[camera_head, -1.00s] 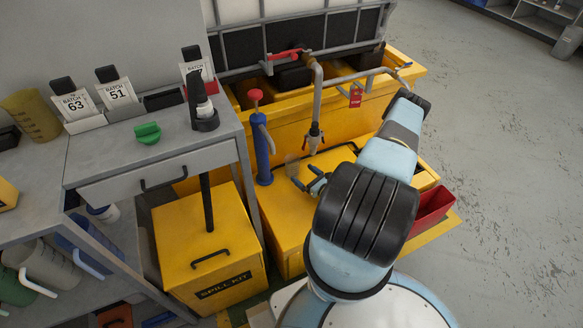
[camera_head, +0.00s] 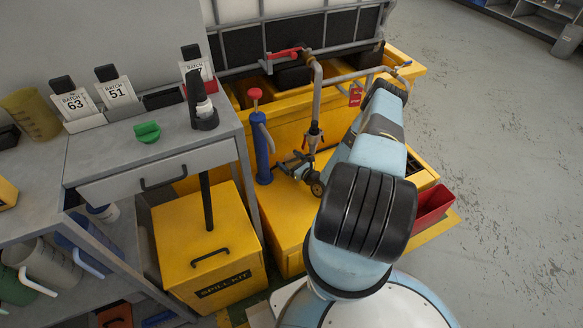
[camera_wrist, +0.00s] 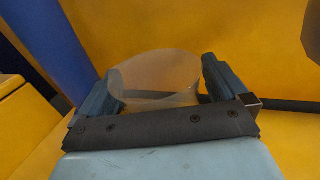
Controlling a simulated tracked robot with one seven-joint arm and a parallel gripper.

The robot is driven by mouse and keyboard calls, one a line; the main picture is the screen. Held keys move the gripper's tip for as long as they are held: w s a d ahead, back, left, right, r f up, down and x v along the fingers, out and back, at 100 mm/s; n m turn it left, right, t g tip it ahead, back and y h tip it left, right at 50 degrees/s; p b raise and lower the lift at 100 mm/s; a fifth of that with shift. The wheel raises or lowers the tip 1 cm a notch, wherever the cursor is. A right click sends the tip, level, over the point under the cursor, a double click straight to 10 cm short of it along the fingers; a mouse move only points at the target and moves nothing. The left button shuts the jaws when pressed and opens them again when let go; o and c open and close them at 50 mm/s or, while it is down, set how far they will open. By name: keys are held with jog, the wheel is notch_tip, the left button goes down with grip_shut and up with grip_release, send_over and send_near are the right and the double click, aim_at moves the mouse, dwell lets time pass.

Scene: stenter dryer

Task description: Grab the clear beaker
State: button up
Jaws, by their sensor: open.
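The clear beaker (camera_wrist: 158,76) is a see-through, pale cup in the wrist view, with its rim facing up. It stands between the two blue fingers of my gripper (camera_wrist: 162,82). A gap shows beside the right finger, and the left finger is very close to the beaker's side. The lower part of the beaker is hidden behind the gripper's dark front bar. In the head view my gripper (camera_head: 293,164) is low over the yellow platform, below the tap (camera_head: 314,136); the beaker is hard to make out there.
A blue post pump with a red knob (camera_head: 262,140) stands just left of my gripper. The yellow spill kit box (camera_head: 210,245) and the grey bench (camera_head: 120,145) are further left. A red bin (camera_head: 432,207) is on the right. Open floor lies at the right.

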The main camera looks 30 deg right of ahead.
jog(key=c, duration=1)
jog(key=shift+c, duration=0.2)
